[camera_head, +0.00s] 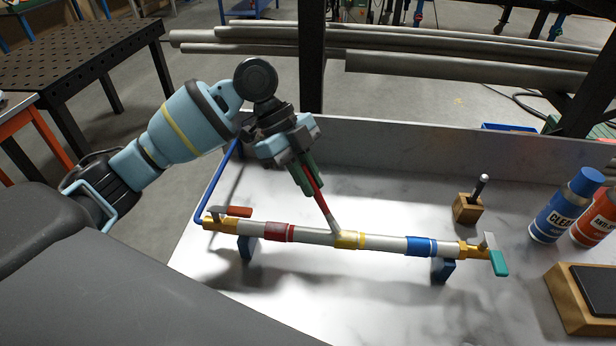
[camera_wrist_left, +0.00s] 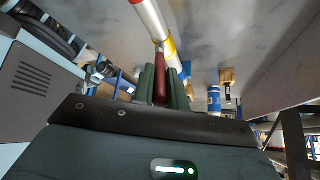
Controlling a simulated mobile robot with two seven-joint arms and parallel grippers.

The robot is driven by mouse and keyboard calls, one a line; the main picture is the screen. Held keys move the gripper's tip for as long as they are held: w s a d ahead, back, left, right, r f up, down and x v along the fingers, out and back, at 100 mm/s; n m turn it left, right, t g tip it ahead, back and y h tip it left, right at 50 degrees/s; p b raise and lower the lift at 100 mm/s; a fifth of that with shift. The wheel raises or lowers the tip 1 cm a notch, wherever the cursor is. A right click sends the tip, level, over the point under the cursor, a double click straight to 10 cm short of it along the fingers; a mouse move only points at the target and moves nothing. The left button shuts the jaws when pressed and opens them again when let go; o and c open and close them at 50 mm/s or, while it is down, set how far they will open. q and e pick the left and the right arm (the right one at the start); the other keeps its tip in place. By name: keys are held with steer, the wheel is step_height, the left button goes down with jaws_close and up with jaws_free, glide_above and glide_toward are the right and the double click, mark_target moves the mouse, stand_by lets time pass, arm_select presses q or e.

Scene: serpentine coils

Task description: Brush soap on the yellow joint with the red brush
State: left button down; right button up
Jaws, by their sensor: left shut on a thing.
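My left gripper (camera_head: 306,172) is shut on the red brush (camera_head: 321,203), holding it tilted with its bristle end down. The brush tip meets the pipe at or just beside the yellow joint (camera_head: 350,240); exact contact is hard to tell. The pipe (camera_head: 391,243) lies level on blue stands, with a red joint (camera_head: 279,232) on its left and a blue joint (camera_head: 421,246) on its right. In the left wrist view the red brush handle (camera_wrist_left: 160,86) sits between the green fingers, and the yellow joint (camera_wrist_left: 169,48) is just beyond. My right gripper is not in view.
Valves with an orange handle (camera_head: 238,211) and a green handle (camera_head: 499,263) end the pipe. At the right stand a wooden block with a black-handled tool (camera_head: 467,208), a blue bottle (camera_head: 566,206), a red bottle (camera_head: 597,220) and a wooden tray (camera_head: 562,300). A low wall closes the back.

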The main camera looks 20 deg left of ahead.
arm_select(q)
steer(key=shift+d, duration=0.1)
steer(key=shift+w+d+f, duration=0.1)
steer(key=shift+w+d, duration=0.1)
steer(key=shift+d, duration=0.35)
steer(key=shift+d, duration=0.15)
steer(key=shift+w+d, duration=0.15)
steer(key=shift+d, duration=0.35)
steer(key=shift+w+d, duration=0.25)
steer(key=shift+d, duration=0.4)
steer(key=shift+a, duration=0.15)
